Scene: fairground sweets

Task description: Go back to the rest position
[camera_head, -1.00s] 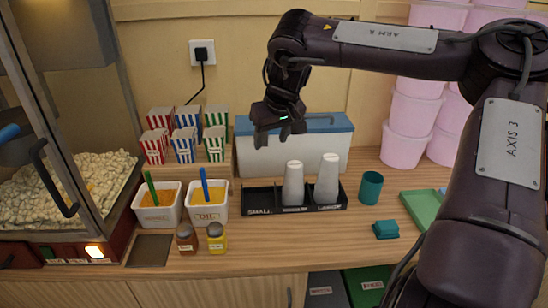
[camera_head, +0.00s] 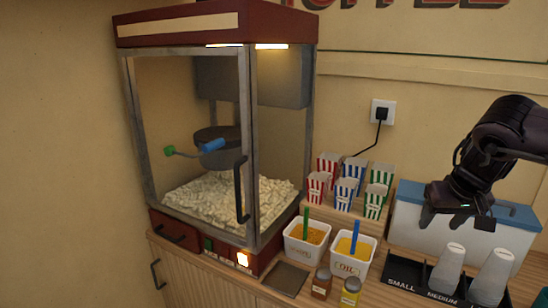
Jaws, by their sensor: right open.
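My right gripper (camera_head: 456,220) is at the right of the head view, at the end of my dark arm. It points down with its fingers apart and nothing between them. It shows in front of the white box with a blue lid (camera_head: 408,220), above the counter. I cannot tell whether it touches the box. My left gripper is not in view.
The popcorn machine (camera_head: 247,140) stands at the left. Striped popcorn boxes (camera_head: 346,192) stand on a wooden step. Two white tubs (camera_head: 351,268), two small shakers (camera_head: 321,284) and a black cup tray (camera_head: 403,276) with stacked white cups (camera_head: 447,268) stand on the counter.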

